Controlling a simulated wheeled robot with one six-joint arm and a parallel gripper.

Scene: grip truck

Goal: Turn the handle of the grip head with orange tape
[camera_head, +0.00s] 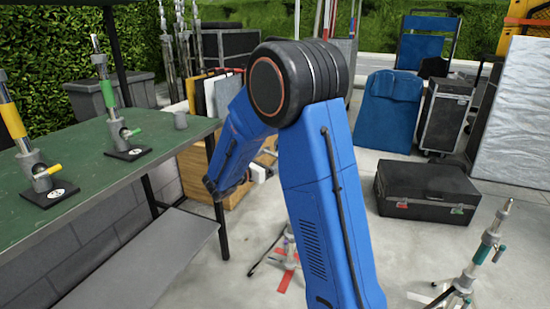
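On the green table (60,215), a grey grip head with a yellow handle (47,171) stands at the left edge on a dark base, its post wrapped in yellow-orange tape (12,118). I see no tape that is clearly orange. My blue arm fills the middle of the view, its forearm pointing down and left beside the table's right end. My gripper does not show clearly beyond the forearm's dark end.
A stand with teal tape (482,254) is at the lower right. A black case (425,190) lies on the floor. Another stand (290,250) is partly hidden behind my arm, near red floor marks.

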